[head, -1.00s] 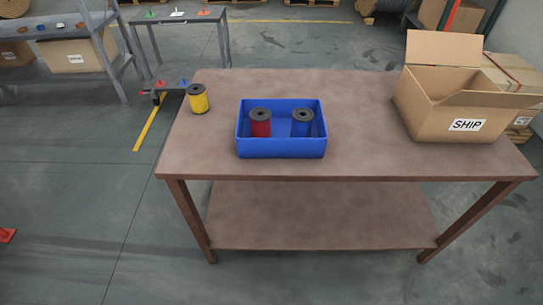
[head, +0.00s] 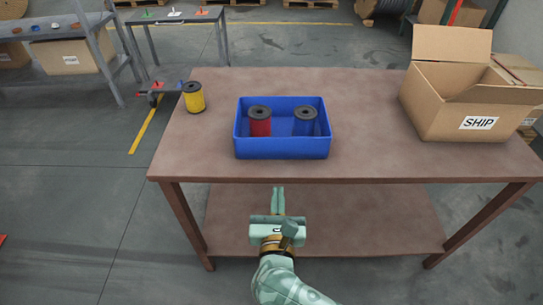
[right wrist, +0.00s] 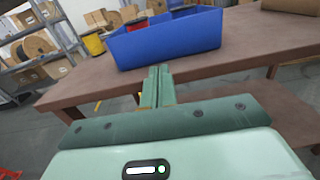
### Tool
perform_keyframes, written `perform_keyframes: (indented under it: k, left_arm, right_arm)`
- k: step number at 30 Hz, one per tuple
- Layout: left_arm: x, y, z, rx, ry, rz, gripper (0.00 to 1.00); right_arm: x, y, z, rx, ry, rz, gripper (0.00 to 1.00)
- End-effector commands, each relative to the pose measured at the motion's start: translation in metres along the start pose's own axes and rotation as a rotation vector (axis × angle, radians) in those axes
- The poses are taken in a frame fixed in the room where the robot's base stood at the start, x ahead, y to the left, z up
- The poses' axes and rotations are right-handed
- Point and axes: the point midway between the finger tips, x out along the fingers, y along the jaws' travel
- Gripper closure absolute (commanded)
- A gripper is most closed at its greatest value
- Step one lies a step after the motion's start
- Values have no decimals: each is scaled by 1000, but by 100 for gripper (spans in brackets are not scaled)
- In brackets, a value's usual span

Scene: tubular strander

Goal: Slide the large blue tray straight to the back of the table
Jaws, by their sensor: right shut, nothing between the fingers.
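The large blue tray (head: 282,148) sits on the brown table (head: 370,155), near its front edge and left of the middle. A red spool (head: 260,124) and a blue spool (head: 304,124) stand upright inside it. My right gripper (head: 278,190) is shut and empty, in front of the table's front edge and below the tray in the head view. In the right wrist view the closed fingers (right wrist: 158,75) point toward the tray's front wall (right wrist: 170,42), with a gap before it. My left gripper is in neither view.
A yellow spool (head: 194,97) stands at the table's left edge. An open cardboard box marked SHIP (head: 470,100) stands at the right end. The table top behind the tray is clear. A lower shelf (head: 350,220) lies under the top.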

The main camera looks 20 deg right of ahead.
Motion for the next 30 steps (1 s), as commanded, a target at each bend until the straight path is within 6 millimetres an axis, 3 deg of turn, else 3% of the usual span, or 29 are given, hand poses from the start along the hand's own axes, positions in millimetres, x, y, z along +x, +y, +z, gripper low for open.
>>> perform_keyframes:
  k: [12, 18, 24, 30]
  left_arm:
    - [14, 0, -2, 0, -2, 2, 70]
    - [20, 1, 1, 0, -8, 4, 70]
    - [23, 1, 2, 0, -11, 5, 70]
    - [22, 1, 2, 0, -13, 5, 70]
  right_arm:
    - [84, -1, -2, -11, -5, -1, 100]
    - [116, -1, -1, -12, -4, -1, 100]
    - [130, -1, 0, -12, -3, -1, 100]
    - [132, -1, 0, -11, -3, -1, 100]
